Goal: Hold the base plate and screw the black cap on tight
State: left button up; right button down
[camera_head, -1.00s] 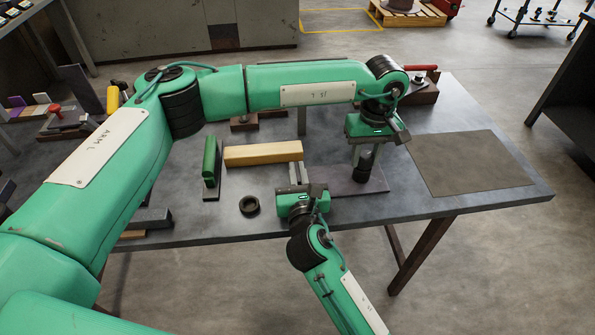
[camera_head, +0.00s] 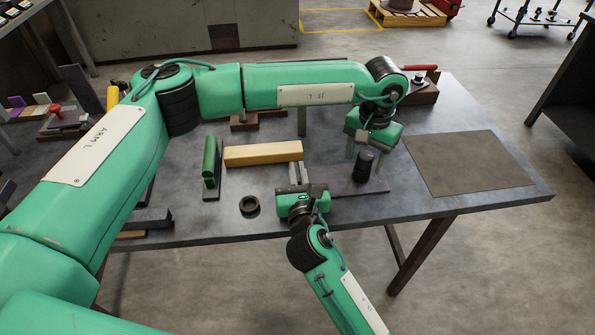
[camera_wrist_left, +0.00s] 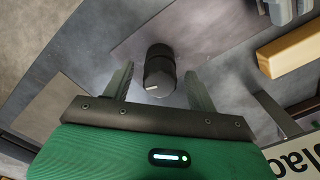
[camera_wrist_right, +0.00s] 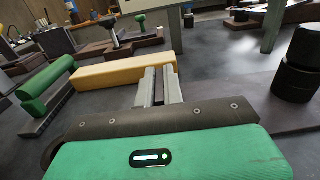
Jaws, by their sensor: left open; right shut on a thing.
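The flat, dark base plate (camera_head: 335,187) lies on the table under the black cap (camera_head: 364,161). The cap looks upright, a stepped black cylinder; in the left wrist view the cap (camera_wrist_left: 160,66) has a pale mark. My left gripper (camera_head: 364,154) is open, with a finger on either side of the cap; in the left wrist view I see gaps beside it. My right gripper (camera_head: 298,172) is shut at the plate's left edge, fingers close together; the gripped edge is mostly hidden between the fingers. In the right wrist view the cap (camera_wrist_right: 304,50) stands at the right edge.
A yellow block (camera_head: 263,154) and a green-handled tool (camera_head: 211,162) lie left of the plate. A black ring (camera_head: 249,206) lies near the front edge. A brown mat (camera_head: 470,163) covers the right side. A red-handled fixture (camera_head: 422,85) stands behind.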

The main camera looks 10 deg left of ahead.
aim_at(366, 154)
pick_arm(q)
jog(key=shift+r, duration=0.15)
jog(key=shift+r, duration=3.4)
pick_arm(e)
jog(key=c, duration=2.2)
grip_release()
jog(key=shift+c, duration=1.2)
grip_release()
jog(key=shift+o, duration=0.4)
jog(key=shift+o, duration=0.8)
